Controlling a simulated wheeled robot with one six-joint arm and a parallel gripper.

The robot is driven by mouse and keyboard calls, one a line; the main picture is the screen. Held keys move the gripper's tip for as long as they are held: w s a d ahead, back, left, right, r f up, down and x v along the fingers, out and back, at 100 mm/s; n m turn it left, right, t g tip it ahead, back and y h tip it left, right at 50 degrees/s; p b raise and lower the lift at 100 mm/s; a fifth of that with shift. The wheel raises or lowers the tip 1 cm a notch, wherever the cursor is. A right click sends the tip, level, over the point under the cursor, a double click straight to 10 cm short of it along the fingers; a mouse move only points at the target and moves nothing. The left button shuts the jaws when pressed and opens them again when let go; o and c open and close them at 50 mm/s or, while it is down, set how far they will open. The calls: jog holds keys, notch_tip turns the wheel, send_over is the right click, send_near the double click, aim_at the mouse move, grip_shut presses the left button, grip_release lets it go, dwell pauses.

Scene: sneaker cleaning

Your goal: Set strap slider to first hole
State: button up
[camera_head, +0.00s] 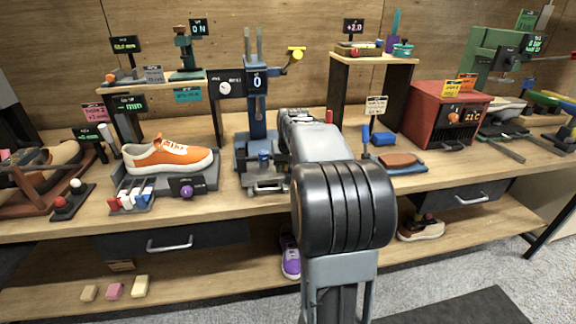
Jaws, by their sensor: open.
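I cannot make out a strap slider or its holes for certain. A blue upright machine (257,115) at the back centre carries a display reading 0 (257,82), a dial panel (226,88) and a yellow knob on a side arm (297,53). Its dark base stands on the bench. My arm reaches over the bench just right of this machine.
An orange sneaker (168,157) lies on a grey stand to the left. A rack of small coloured levers (132,197) stands before it. A wooden shelf (370,60) and a red box (449,112) stand right. My arm covers part of the bench's front.

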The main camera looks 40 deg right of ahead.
jog(key=shift+c, duration=0.3)
grip_shut()
